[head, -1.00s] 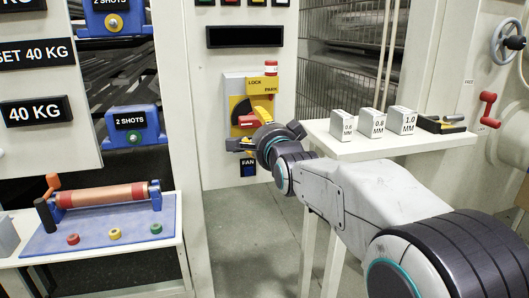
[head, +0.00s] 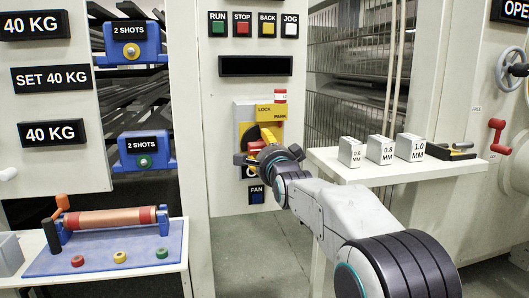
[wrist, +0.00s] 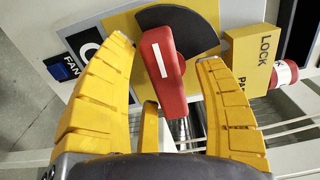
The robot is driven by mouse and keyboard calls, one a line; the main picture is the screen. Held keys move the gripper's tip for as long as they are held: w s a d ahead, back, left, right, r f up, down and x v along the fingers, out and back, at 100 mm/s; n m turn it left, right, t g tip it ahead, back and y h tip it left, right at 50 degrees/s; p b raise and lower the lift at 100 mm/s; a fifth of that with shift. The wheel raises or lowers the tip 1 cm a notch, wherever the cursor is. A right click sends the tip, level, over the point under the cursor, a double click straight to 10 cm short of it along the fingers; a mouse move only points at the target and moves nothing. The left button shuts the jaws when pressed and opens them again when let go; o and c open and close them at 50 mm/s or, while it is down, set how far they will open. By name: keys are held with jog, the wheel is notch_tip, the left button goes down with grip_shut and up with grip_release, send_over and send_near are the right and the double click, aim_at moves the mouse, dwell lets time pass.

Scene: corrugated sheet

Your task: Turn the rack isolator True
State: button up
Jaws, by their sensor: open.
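The rack isolator has a red handle with a white stripe (wrist: 162,68), set on a black dial (wrist: 205,25). The dial sits on a yellow plate (head: 243,112) on the white cabinet front. In the wrist view the handle lies between the two yellow fingers of my gripper (wrist: 164,50), which are spread apart with visible gaps on both sides. In the head view my gripper (head: 259,158) is in front of the lower part of the isolator and hides most of the handle. A yellow LOCK block (wrist: 250,60) is beside the dial.
A red and white cylinder (wrist: 284,74) is beside the LOCK block. A blue FAN switch (head: 257,194) is just below the isolator. A white shelf (head: 395,171) with several labelled gauge blocks stands right of the cabinet, close to my arm. RUN, STOP, BACK and JOG buttons are above.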

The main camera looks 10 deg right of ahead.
jog(key=shift+w, duration=0.3)
jog(key=c, duration=1.2)
